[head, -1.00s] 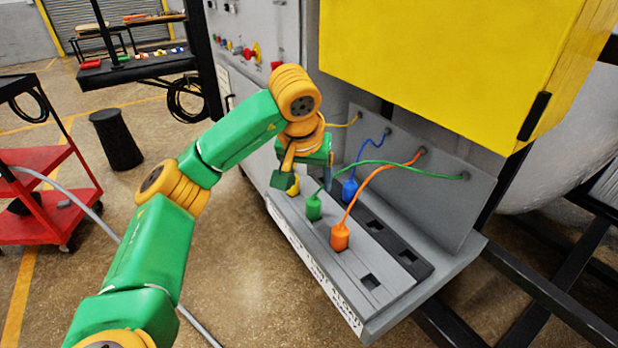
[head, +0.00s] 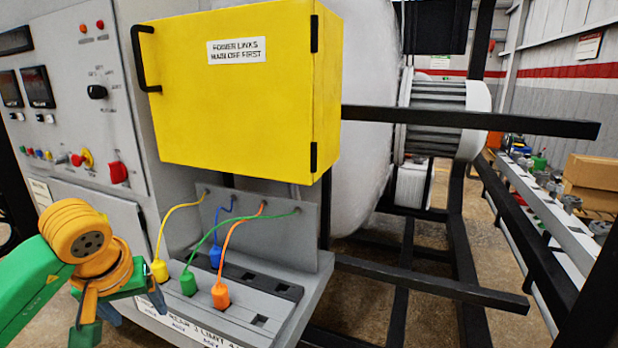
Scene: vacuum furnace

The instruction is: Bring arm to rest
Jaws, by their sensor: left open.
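My left arm comes in from the left edge, green with orange joints. Its left gripper (head: 119,316) hangs open and empty in front of the panel ledge, left of the plugs and apart from them. The yellow plug (head: 159,271) stands upright in the grey socket strip (head: 240,310), with the green plug (head: 188,283) and orange plug (head: 220,296) beside it. The blue plug (head: 215,256) stands in the dark strip behind. Their cables run to the upright plate (head: 305,235). My right gripper is not in view.
A yellow cover box (head: 235,90) with a black handle overhangs the ledge. The control panel (head: 70,100) with knobs and a red switch (head: 118,172) is at left. A black frame (head: 430,283) and white vessel (head: 367,130) fill the right. Some sockets are empty.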

